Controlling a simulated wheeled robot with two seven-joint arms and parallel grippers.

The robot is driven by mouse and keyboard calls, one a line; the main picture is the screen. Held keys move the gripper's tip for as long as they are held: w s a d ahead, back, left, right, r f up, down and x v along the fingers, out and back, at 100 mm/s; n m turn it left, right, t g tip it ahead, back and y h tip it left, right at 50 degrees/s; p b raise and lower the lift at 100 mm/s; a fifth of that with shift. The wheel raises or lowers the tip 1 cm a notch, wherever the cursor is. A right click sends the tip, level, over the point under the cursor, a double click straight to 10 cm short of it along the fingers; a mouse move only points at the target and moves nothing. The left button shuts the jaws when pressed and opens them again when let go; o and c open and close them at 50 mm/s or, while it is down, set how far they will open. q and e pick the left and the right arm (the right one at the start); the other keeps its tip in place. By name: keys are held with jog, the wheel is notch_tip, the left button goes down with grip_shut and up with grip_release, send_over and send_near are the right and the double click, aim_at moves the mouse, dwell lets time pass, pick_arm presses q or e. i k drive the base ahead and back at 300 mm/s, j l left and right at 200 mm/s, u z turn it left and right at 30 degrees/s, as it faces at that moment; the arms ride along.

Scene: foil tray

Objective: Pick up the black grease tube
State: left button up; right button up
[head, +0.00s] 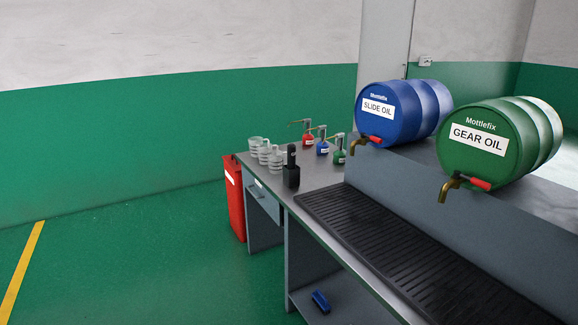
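A small black upright object (291,176) stands on the grey workbench (325,176), near its front edge and left of the black ribbed mat. It has a squarish lower part and a narrower piece rising from its top. It is too small to tell whether this is the grease tube, or a holder with something in it. No other black tube shows. Neither of my grippers is in view.
Clear measuring jugs (264,154) stand left of the black object. Red (308,141), blue (322,147) and green (339,156) oil cans stand behind it. A blue drum (385,128) and green drum (475,165) lie on a raised ledge. A ribbed mat (400,250) covers the front bench.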

aim_at(291, 147)
jog(key=i+z, duration=0.1)
jog(key=z, duration=0.2)
jog(key=i+j+z, duration=0.8)
jog(key=i+j, duration=0.2)
jog(key=j, duration=0.2)
jog(key=i+j, duration=0.25)
jog(key=i+j+z, duration=0.1)
jog(key=j, duration=0.35)
jog(key=i+j, duration=0.55)
jog(key=j, duration=0.25)
jog(key=i+j+z, duration=0.1)
jog(key=j, duration=0.3)
jog(key=i, duration=0.1)
